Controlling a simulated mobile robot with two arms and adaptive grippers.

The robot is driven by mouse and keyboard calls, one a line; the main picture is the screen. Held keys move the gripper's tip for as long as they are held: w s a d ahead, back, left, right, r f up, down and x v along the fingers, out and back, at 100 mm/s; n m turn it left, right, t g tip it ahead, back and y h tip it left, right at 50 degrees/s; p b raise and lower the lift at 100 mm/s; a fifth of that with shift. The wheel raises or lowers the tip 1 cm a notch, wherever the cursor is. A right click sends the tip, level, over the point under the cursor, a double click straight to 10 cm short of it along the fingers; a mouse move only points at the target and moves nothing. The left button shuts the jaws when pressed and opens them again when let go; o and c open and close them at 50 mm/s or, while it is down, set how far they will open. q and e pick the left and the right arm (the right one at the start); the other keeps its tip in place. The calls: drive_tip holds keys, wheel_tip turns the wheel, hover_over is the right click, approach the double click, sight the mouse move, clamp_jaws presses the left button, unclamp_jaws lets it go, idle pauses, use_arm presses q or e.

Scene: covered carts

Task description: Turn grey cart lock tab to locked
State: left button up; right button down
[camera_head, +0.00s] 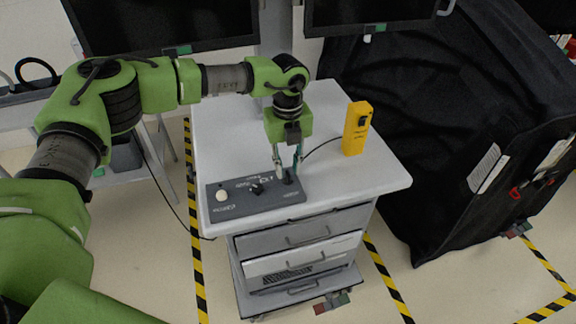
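The grey cart (345,222) is a drawer unit with a light top and stands in the middle. A dark grey control panel (235,205) lies on the cart top, with a white round button (222,195) and a black switch (257,188). My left gripper (287,174) points down over the panel's right end, its fingers apart on either side of a small dark part. Whether they touch it is unclear. My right gripper is out of view.
A yellow box (357,128) with a black switch stands on the cart top at the right, with a black cable. A large black covered cart (440,110) stands at the right. Yellow-black tape (195,230) marks the floor. Dark monitors (160,20) hang behind.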

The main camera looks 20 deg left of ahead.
use_arm(q)
drive_tip(key=shift+f, duration=1.05)
clamp_jaws()
